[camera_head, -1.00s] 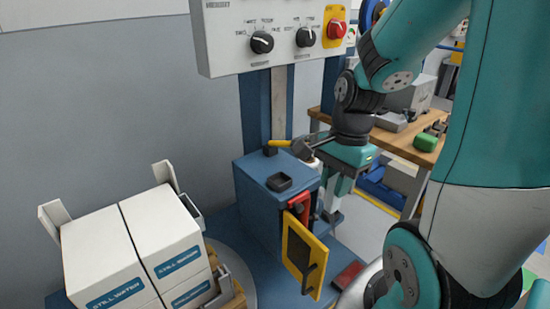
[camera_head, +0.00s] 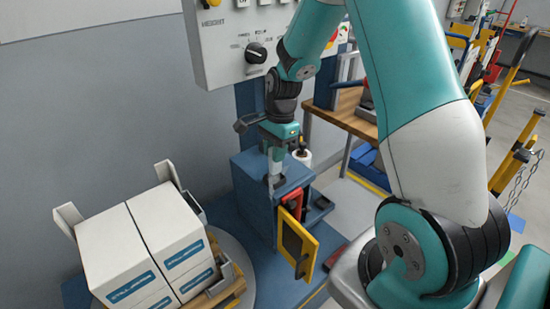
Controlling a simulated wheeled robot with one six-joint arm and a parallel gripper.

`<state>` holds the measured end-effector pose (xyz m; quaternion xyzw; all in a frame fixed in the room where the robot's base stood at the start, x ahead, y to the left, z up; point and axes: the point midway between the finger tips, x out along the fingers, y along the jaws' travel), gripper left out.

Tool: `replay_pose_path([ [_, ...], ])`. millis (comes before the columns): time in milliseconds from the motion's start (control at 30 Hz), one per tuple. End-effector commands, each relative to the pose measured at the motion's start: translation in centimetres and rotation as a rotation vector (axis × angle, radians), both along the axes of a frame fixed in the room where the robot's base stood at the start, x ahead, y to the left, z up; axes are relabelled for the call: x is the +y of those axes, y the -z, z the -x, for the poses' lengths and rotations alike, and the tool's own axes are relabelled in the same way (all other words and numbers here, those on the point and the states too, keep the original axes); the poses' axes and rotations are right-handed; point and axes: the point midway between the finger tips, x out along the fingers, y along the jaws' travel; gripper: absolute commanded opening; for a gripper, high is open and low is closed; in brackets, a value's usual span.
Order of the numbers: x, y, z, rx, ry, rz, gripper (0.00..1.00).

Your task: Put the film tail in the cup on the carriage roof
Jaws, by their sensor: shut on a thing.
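The blue carriage (camera_head: 252,190) stands at the foot of the blue mast, with its flat roof facing up. My gripper (camera_head: 274,181) points down over the roof, its fingertips where the small dark cup sits. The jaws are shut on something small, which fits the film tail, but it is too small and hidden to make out. The cup is mostly covered by my fingertips, and I cannot tell whether the held thing touches it. A white roll (camera_head: 302,157) shows just right of my gripper, behind the carriage.
A yellow-framed door (camera_head: 297,244) hangs open at the carriage's front, beside a red part (camera_head: 291,203). White boxes (camera_head: 140,243) stand on a pallet at the left. A control panel (camera_head: 222,50) hangs above. A wooden bench (camera_head: 341,113) is behind.

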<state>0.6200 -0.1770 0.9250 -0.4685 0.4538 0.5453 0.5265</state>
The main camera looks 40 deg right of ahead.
Motion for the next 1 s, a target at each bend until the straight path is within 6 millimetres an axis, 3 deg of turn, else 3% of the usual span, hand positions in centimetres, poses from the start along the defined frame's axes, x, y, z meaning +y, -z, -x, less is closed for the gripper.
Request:
replay_pose_path([
  [333,0.0,3.4,-0.2,0.002,0.0,-0.001,0.0],
  [667,0.0,3.8,-0.2,0.0,0.0,0.0,0.0],
  [700,0.0,3.9,-0.2,0.0,0.0,0.0,0.25],
  [800,0.0,3.8,-0.2,0.0,0.0,0.0,0.48],
  [1000,0.0,3.8,-0.2,0.0,0.0,0.0,0.48],
])
